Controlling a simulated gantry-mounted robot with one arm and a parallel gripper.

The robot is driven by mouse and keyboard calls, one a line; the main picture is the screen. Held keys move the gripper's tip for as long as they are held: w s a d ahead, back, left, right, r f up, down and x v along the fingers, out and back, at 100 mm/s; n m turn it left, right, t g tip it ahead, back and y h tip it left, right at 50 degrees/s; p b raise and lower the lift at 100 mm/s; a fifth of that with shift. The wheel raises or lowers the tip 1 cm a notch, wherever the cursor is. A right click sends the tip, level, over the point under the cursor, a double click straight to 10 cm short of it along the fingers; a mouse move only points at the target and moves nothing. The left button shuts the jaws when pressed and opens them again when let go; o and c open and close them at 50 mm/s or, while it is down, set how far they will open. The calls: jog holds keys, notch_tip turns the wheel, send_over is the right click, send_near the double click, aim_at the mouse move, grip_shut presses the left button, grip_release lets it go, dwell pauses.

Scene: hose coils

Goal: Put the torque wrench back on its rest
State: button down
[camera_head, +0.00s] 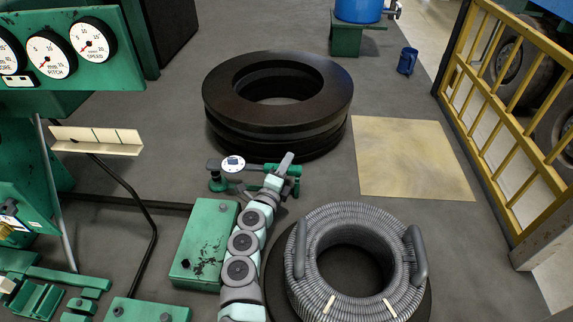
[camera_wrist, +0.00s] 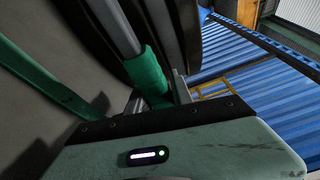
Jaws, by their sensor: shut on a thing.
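The torque wrench shows in the head view as a white round dial (camera_head: 233,163) with a bar running right to a green grip (camera_head: 286,169). My gripper (camera_head: 276,182) is at the grip end. In the wrist view my gripper (camera_wrist: 158,94) is shut on the wrench's green grip (camera_wrist: 147,72), and a grey metal bar (camera_wrist: 115,25) extends beyond it. Green supports, seemingly the rest, stand below the wrench, one under the dial end (camera_head: 217,183) and one near my gripper (camera_head: 291,190). I cannot tell whether the wrench touches them.
A stack of black tyres (camera_head: 280,80) stands just behind the wrench. A grey hose coil (camera_head: 352,215) is at front right, and a green box (camera_head: 205,243) is left of my arm. A tan mat (camera_head: 412,158) lies right, before a yellow railing (camera_head: 508,95).

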jog(key=shift+f+b, duration=0.4)
jog(key=shift+f, duration=0.1)
jog(key=c, duration=1.1)
grip_release()
jog(key=shift+o, duration=0.2)
jog(key=shift+r, duration=0.1)
dwell(1.4)
jog(key=shift+d+p, duration=0.1)
jog(key=shift+p, duration=0.25)
dwell(0.8)
notch_tip(320, 180, up, 3)
jog(key=shift+f+p, duration=0.1)
jog(key=shift+p, duration=1.1)
